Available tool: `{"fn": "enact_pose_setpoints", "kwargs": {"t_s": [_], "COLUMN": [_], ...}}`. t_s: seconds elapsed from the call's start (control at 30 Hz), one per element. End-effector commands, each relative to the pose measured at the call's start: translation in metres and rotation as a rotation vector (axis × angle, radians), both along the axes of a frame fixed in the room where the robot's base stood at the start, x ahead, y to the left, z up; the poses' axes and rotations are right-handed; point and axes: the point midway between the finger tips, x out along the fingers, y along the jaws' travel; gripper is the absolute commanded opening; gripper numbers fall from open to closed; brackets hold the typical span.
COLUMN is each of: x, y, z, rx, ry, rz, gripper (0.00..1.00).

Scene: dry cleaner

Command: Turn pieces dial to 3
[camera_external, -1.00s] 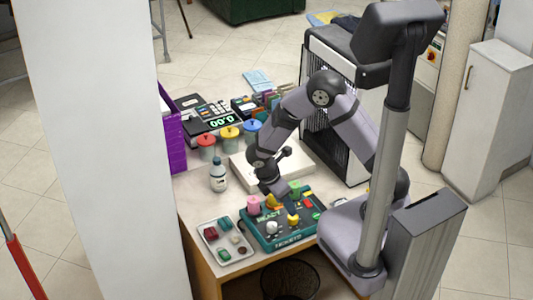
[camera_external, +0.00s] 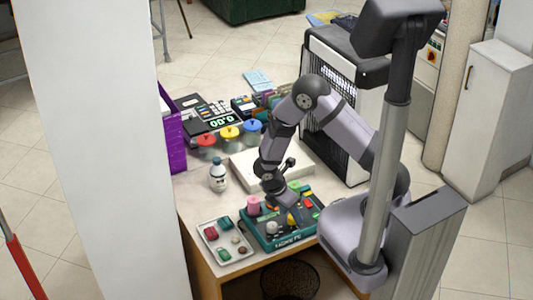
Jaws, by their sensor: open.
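A dark control panel with a teal rim (camera_external: 275,244) sits at the front of the counter. It carries several coloured knobs and buttons, among them a pink knob (camera_external: 254,205) at its left, a white knob (camera_external: 272,228) near the front and a green one at the back. My gripper (camera_external: 292,217) points down over the right-middle of the panel, at a yellow knob that it largely hides. The jaws are open; whether they touch the knob I cannot tell. The dial markings are too small to read.
A tray (camera_external: 235,258) with several small items lies left of the panel. A bottle (camera_external: 218,178), a white flat box (camera_external: 245,172), red, yellow and blue-lidded jars and a register (camera_external: 212,118) stand behind. A wire basket is below the counter's front.

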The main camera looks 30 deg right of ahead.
Motion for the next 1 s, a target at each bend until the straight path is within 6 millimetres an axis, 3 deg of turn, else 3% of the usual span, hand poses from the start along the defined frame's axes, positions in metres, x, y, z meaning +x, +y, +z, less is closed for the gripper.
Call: {"fn": "enact_pose_setpoints", "kwargs": {"t_s": [0.47,0.63,1.0], "x": [0.0005,0.0004,0.0009], "y": [-0.0038,-0.0039,-0.0040], "z": [-0.0099,-0.0096,-0.0091], "rx": [0.001,0.001,0.000], "ry": [0.000,0.000,0.000], "rz": [-0.001,0.000,-0.036], "gripper": [0.45,0.04,0.04]}}
